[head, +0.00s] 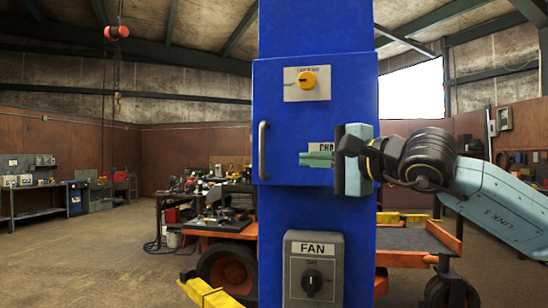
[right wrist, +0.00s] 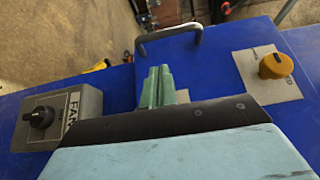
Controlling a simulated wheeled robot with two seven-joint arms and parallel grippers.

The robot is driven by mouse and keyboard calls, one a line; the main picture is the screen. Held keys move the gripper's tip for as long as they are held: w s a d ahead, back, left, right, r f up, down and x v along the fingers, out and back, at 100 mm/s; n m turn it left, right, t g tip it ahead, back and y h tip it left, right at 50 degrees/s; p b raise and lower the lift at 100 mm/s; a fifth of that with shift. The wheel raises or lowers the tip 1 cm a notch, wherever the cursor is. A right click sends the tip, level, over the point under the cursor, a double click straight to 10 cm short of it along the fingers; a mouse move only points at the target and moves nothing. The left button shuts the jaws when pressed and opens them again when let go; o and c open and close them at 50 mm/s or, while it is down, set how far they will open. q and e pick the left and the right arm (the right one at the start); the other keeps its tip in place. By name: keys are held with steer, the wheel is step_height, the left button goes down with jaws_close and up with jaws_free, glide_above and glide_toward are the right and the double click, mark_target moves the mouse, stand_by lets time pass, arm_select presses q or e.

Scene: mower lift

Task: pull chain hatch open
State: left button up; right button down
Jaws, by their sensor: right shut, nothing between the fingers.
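The hatch is a blue panel (head: 285,110) on the front of a blue column, and it looks closed. Its grey bar handle (head: 263,150) stands upright along the left edge. A label (head: 322,147) beginning "CHA" is partly hidden by my right gripper. My right gripper (head: 318,158) lies across the front of the hatch, its green fingers together and empty, pointing left at the handle with a gap between. In the right wrist view the fingertips (right wrist: 157,72) are just short of the handle (right wrist: 168,34). My left gripper is not in view.
A yellow knob (head: 306,79) sits on a plate at the hatch's top. A grey FAN box (head: 313,270) with a black dial protrudes below. An orange wheeled cart (head: 225,245) stands behind the column. The floor to the left is open.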

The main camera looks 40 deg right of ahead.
mark_target(276, 160)
steer(key=w+p, duration=0.2)
steer(key=w+a+p, duration=0.1)
steer(key=w+p, duration=0.1)
steer(key=w, duration=0.1)
steer(key=w+p, duration=0.2)
steer(key=p, duration=0.1)
steer(key=shift+w+a+r, duration=0.15)
steer(key=shift+w+a, duration=0.1)
steer(key=shift+w, duration=0.1)
steer(key=shift+w+a+p, duration=0.1)
steer(key=shift+w+p, duration=0.2)
steer(key=shift+w, duration=0.35)
steer(key=shift+f, duration=0.2)
